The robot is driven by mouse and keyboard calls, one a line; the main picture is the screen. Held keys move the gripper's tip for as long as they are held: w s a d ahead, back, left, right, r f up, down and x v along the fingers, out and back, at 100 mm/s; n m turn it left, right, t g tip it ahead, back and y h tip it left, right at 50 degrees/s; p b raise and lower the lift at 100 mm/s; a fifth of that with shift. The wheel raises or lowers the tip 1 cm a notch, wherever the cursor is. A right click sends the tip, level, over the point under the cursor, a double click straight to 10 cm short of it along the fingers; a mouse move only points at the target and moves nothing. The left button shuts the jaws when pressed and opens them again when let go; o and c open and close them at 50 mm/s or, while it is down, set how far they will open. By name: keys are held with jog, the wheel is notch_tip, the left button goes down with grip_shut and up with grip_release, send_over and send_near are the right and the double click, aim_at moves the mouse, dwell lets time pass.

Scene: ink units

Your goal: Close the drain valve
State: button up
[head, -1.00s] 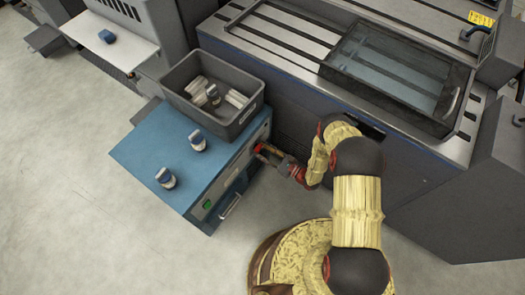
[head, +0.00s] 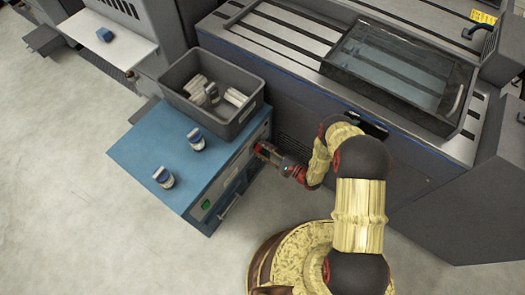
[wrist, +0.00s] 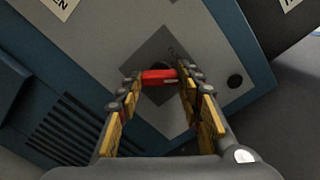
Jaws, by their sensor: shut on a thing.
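The drain valve shows in the wrist view as a red handle (wrist: 159,75) over a dark round centre on a grey square plate (wrist: 190,52), set in the front of the blue cabinet (head: 135,152). My gripper (wrist: 160,88) has its two fingers on either side of the red handle and is shut on it. In the head view my gripper (head: 262,149) is at the right part of the cabinet front. The handle lies across between the fingertips. In the head view the fingers mostly hide the valve.
A grey bin (head: 213,91) with white rolls and a bottle stands on the cabinet. A drawer handle (head: 230,206) is lower on the front. A large grey machine (head: 300,125) stands close to the right. Floor at the left is clear.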

jog(key=shift+s+f+n+b, duration=0.1)
jog(key=shift+n+b, duration=0.45)
jog(key=shift+n, duration=3.25)
jog(key=o, duration=1.2)
jog(key=shift+c, duration=0.2)
jog(key=v, duration=1.2)
